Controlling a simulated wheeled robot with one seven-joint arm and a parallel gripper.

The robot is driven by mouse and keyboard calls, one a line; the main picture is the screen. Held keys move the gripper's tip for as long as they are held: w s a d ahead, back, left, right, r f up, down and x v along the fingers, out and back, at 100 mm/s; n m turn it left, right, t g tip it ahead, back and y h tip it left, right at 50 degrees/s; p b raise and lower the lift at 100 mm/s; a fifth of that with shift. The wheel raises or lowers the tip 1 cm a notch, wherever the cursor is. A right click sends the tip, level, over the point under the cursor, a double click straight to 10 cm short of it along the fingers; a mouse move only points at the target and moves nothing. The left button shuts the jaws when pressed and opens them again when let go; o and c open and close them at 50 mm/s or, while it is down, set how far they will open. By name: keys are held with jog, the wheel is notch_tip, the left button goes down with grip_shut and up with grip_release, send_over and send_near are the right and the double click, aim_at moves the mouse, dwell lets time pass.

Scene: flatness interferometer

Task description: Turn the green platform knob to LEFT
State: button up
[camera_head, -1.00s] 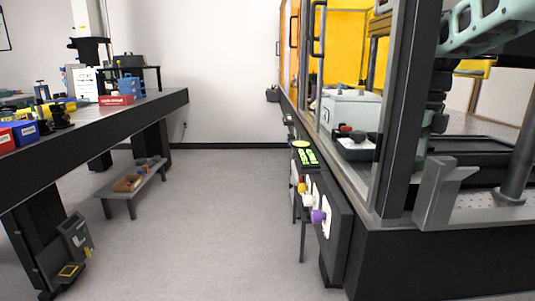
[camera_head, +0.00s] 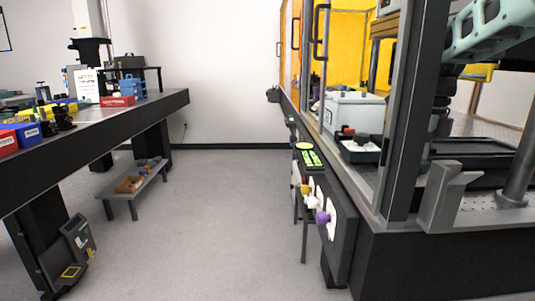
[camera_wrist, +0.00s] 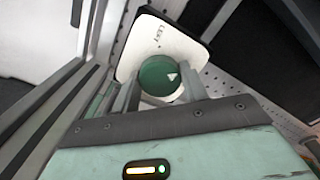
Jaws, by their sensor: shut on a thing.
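The green platform knob (camera_wrist: 157,75) is round, with a small white triangle mark on its right part in the wrist view. It sits on a white plate (camera_wrist: 186,46) with a dark border. The plate bears a label that reads LEFT (camera_wrist: 159,34), above the knob in the picture. My gripper (camera_wrist: 157,88) is shut on the knob, with one finger on each side of it. The fingers hide part of the plate. The knob and my gripper cannot be made out in the head view.
A perforated plate (camera_wrist: 220,84) and metal frame bars (camera_wrist: 97,40) lie close around the knob. In the head view, a side panel carries a purple knob (camera_head: 322,217). A bench (camera_head: 110,113) and a low shelf (camera_head: 120,190) stand left. The aisle floor (camera_head: 220,220) is clear.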

jog(key=n+p, duration=0.2)
jog(key=n, duration=0.3)
jog(key=shift+r+p, duration=0.1)
jog(key=shift+p, duration=0.2)
jog(key=n+p, duration=0.2)
jog(key=n, duration=0.3)
jog(key=shift+n, duration=0.3)
jog(key=o, duration=0.8)
notch_tip(320, 180, up, 6)
jog(key=p, duration=0.6)
jog(key=shift+p, duration=0.4)
